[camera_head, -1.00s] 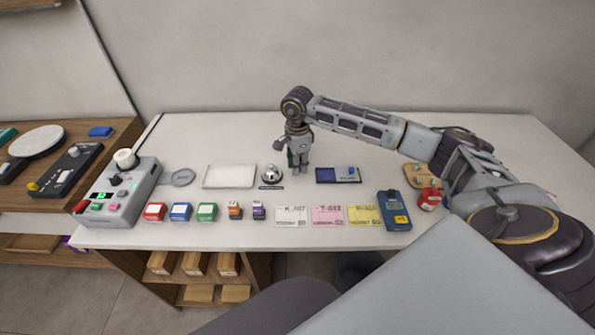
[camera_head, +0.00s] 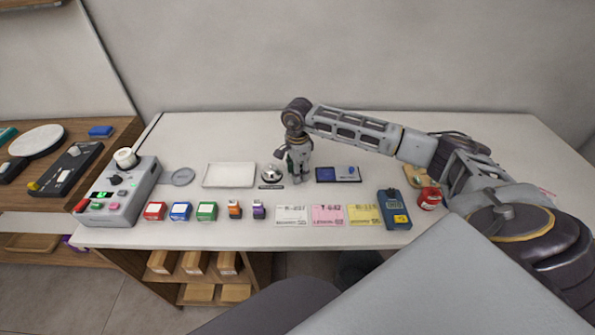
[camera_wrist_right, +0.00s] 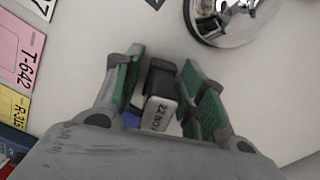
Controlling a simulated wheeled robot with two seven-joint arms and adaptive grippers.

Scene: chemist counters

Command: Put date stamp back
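The date stamp (camera_wrist_right: 158,112), black with a pale label reading "22 NOV", is between my right gripper's green-padded fingers in the right wrist view. My right gripper (camera_wrist_right: 163,80) looks open around it, with narrow gaps beside the stamp; firm contact is not visible. In the head view my right gripper (camera_head: 298,175) points down at the counter between the silver bell (camera_head: 271,173) and the ink pad (camera_head: 338,174), and mostly hides the stamp. The bell also shows in the right wrist view (camera_wrist_right: 228,15). My left gripper is not in view.
A white tray (camera_head: 229,175) lies left of the bell. Several coloured boxes and small stamps line the front edge, beside pink (camera_head: 327,215) and yellow cards. A blue handheld device (camera_head: 394,209) and a red item (camera_head: 429,198) are at right. The back of the counter (camera_head: 220,135) is clear.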

